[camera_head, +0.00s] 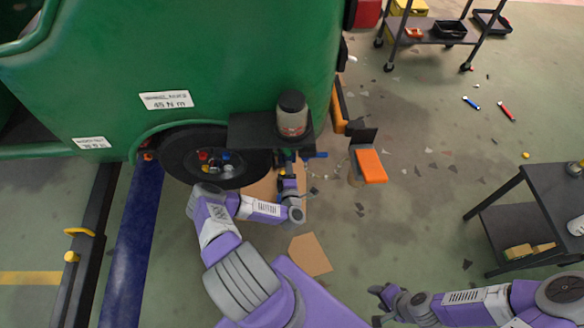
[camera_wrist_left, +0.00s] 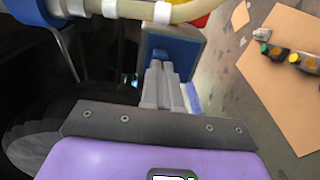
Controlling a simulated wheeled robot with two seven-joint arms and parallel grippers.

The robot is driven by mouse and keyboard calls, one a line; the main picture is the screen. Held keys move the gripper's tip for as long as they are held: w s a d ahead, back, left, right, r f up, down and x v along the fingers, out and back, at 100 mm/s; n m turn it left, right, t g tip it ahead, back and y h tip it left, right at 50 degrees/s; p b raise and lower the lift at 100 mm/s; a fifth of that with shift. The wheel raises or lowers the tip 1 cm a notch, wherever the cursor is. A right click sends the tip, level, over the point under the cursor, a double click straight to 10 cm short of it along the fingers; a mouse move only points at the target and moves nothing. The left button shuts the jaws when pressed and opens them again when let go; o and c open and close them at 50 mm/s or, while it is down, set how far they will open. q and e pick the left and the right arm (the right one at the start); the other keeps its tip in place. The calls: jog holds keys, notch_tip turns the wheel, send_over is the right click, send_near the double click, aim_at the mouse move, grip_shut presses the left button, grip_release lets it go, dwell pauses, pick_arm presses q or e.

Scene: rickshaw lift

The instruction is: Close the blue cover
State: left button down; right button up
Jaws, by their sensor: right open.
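In the left wrist view, a blue panel (camera_wrist_left: 172,52), apparently the blue cover, sits on a grey box-like part just beyond my left fingertips. My left gripper (camera_wrist_left: 160,72) has its grey fingers together, with nothing visible between them. The tips overlap the panel's lower edge in view; I cannot tell whether they touch. In the head view, my left gripper (camera_head: 287,166) reaches up beside the wheel, under the dark shelf, and its fingertips are mostly hidden. A small blue piece (camera_head: 316,155) shows to its right. My right gripper (camera_head: 380,292) is open and empty low over the floor, away from the vehicle.
The green vehicle (camera_head: 220,60) fills the upper left, with a wheel (camera_head: 178,172) and a dark shelf (camera_head: 250,130) holding a jar (camera_head: 292,112). A pale hose (camera_wrist_left: 130,10) crosses above my left fingers. A black cart (camera_head: 555,190) stands at right.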

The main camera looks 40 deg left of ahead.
pick_arm(q)
jog(key=shift+w+a+r, duration=0.25)
jog(key=shift+a+r, duration=0.15)
jog(key=shift+r, duration=0.05)
jog(key=p+v, duration=0.3)
jog(key=v, duration=1.2)
jog(key=shift+f, duration=0.7)
jog(key=shift+w+d, duration=0.1)
